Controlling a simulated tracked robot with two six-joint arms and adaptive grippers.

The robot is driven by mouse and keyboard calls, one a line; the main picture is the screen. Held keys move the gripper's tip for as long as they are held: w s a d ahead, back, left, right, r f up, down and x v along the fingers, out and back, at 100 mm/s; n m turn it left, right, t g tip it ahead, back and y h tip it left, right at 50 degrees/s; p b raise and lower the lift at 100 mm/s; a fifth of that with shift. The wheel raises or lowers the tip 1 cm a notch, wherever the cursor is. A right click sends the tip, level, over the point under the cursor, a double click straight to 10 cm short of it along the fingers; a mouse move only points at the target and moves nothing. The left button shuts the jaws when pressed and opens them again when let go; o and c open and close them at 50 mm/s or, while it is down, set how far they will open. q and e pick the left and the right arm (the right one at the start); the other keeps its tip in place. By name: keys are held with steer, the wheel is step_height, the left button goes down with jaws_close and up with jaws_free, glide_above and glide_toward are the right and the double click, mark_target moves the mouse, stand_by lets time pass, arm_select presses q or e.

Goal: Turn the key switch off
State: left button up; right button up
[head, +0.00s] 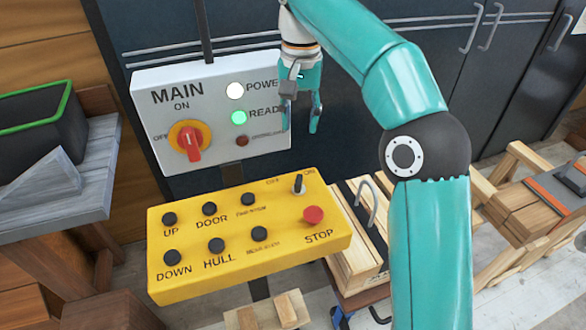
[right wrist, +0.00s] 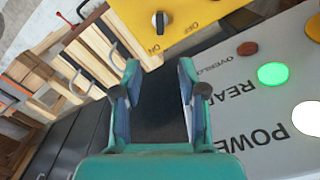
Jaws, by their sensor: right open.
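The key switch (head: 298,184) is a small dark switch on the top right of the yellow control box (head: 190,285), above the red STOP button (head: 313,215). In the right wrist view the key switch (right wrist: 160,22) shows at the top middle, its pale mark lined up with the ON label; OFF is printed beside it. My right gripper (head: 299,126) points down, open and empty, in front of the right edge of the white MAIN panel (head: 210,80). In the right wrist view its two fingers (right wrist: 160,72) are apart, with the key switch beyond them. My left gripper is not in view.
The MAIN panel has a red rotary switch (head: 190,140), a lit white POWER lamp (head: 235,91), a lit green READY lamp (head: 239,118) and a dark OVERLOAD lamp (head: 242,140). Several black buttons line the yellow box. Wooden frames (head: 350,250) stand to its right.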

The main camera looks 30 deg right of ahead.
mark_target(299, 179)
step_height(299, 179, down, 15)
steer(key=b, duration=0.2)
steer(key=shift+w+f+b, duration=0.1)
steer(key=shift+f+b, duration=0.05)
steer(key=shift+b, duration=0.25)
steer(key=shift+f, duration=0.65)
steer(key=shift+c, duration=0.4)
steer(key=shift+d, duration=0.1)
jaws_close()
